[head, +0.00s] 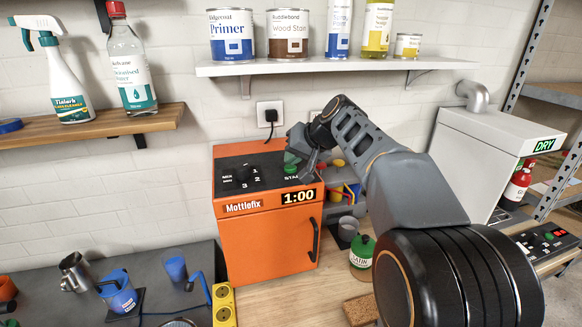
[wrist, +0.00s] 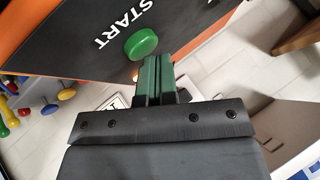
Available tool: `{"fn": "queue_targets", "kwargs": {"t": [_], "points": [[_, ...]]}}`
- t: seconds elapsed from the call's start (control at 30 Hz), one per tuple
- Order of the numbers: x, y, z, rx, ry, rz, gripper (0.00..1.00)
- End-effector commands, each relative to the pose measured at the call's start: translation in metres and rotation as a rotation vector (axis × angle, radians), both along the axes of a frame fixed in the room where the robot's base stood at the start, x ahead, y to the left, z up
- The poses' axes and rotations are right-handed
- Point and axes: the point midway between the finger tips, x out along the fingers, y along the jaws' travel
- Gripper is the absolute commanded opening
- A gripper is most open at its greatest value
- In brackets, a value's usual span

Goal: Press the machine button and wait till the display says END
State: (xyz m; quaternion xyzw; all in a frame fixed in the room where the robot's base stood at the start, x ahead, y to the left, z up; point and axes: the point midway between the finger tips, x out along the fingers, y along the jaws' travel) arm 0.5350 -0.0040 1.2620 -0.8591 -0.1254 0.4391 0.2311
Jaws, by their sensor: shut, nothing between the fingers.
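The orange Mottlefix machine (head: 262,245) stands on the workbench, with a black top panel, a knob marked with numbers and a door handle. Its display (head: 299,196) reads 1:00. The green START button (head: 290,163) is on the right of the panel, partly hidden by my gripper in the head view. It shows whole in the wrist view (wrist: 141,44). My gripper (wrist: 158,58) is shut and empty, with green fingertips close beside the button. I cannot tell whether they touch it.
A wall shelf (head: 330,67) with cans and bottles hangs above the machine. A green bottle (head: 362,252) and a grey cup (head: 347,232) stand right of the machine. A white machine with a DRY display (head: 543,145) is at the right. Cups and a yellow socket strip (head: 223,304) are at the left.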

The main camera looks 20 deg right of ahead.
Motion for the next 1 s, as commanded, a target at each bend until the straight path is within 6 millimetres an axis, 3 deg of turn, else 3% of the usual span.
{"fn": "queue_targets", "kwargs": {"t": [0.43,1.0], "points": [[0.0,0.0,-0.001,0.0,0.001,0.001,0.0],[0.0,0.0,0.015,0.001,0.001,0.0,0.0]]}}
